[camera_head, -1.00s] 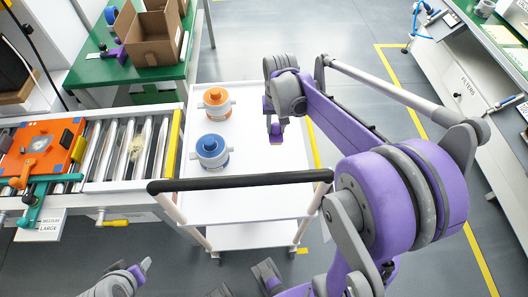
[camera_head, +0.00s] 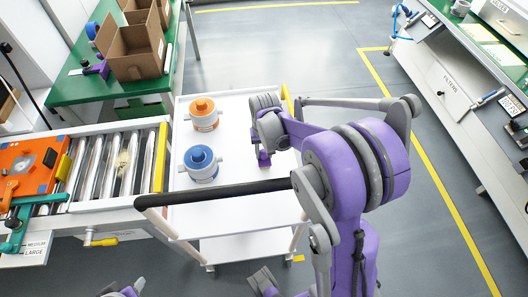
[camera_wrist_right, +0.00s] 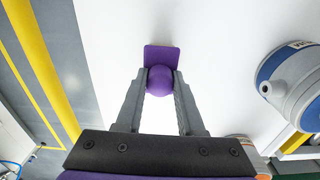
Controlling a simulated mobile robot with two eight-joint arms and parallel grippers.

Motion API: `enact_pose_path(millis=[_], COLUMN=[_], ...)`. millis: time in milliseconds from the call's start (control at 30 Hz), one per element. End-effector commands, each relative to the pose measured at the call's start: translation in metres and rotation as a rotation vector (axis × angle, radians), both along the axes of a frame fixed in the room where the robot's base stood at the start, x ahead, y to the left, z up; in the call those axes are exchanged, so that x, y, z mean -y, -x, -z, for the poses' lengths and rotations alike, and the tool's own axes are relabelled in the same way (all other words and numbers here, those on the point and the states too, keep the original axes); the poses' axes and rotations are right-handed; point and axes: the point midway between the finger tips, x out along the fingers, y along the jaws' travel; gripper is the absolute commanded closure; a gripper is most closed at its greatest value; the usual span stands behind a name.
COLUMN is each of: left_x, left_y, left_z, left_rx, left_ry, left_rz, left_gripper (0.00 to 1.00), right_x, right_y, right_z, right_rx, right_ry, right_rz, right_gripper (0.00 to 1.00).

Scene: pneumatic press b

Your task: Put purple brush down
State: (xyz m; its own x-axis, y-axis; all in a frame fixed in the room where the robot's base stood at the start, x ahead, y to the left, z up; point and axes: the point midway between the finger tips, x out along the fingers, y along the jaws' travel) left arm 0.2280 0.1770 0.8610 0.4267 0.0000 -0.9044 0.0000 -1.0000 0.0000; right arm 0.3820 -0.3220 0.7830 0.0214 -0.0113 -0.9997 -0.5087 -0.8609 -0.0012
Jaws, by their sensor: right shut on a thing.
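The purple brush (camera_head: 264,162) is held by my right gripper (camera_head: 263,150) over the right part of the white cart top (camera_head: 235,150). In the right wrist view, the brush's flat purple plate (camera_wrist_right: 161,55) and round knob (camera_wrist_right: 160,80) show against white, with the right gripper's fingers shut on the knob. I cannot tell whether the brush touches the cart top. A grey and purple part of my left arm shows at the bottom left edge of the head view; its jaws cannot be made out.
A blue-topped unit (camera_head: 201,163) and an orange-topped unit (camera_head: 204,114) stand on the cart, left of the brush. The cart's black handle bar (camera_head: 215,193) crosses its near side. A roller conveyor (camera_head: 110,165) adjoins at left. A green table (camera_head: 75,97) holds cardboard boxes.

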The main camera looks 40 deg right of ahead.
Motion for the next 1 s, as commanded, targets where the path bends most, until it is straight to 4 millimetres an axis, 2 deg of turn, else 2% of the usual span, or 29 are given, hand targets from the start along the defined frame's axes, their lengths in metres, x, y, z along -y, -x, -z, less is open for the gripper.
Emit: enact_pose_path(millis=[133, 167, 300, 667, 767, 1000], left_x=[0.0, 0.0, 0.0, 0.0, 0.0, 0.0], left_y=[0.001, 0.0, 0.0, 0.0, 0.0, -0.001], left_z=[0.004, 0.003, 0.003, 0.0, -0.002, -0.009], left_rx=[-0.001, -0.001, -0.001, 0.0, 0.001, 0.003], left_ry=[0.0, 0.0, 0.0, 0.0, 0.0, 0.0], left_rz=[0.0, 0.0, 0.0, 0.0, 0.0, 0.0], left_gripper=[0.5, 0.5, 0.5, 0.5, 0.5, 0.5], right_x=[0.0, 0.0, 0.0, 0.0, 0.0, -0.001], right_y=[0.0, 0.0, 0.0, 0.0, 0.0, 0.002], right_z=[0.004, 0.004, 0.003, -0.001, -0.012, -0.063], right_rx=[0.0, 0.0, 0.0, 0.0, 0.0, 0.0], right_ry=[0.0, 0.0, 0.0, 0.0, 0.0, 0.0], right_rz=[0.0, 0.0, 0.0, 0.0, 0.0, 0.001], right_gripper=[1.0, 0.59, 0.34, 0.33, 0.33, 0.33])
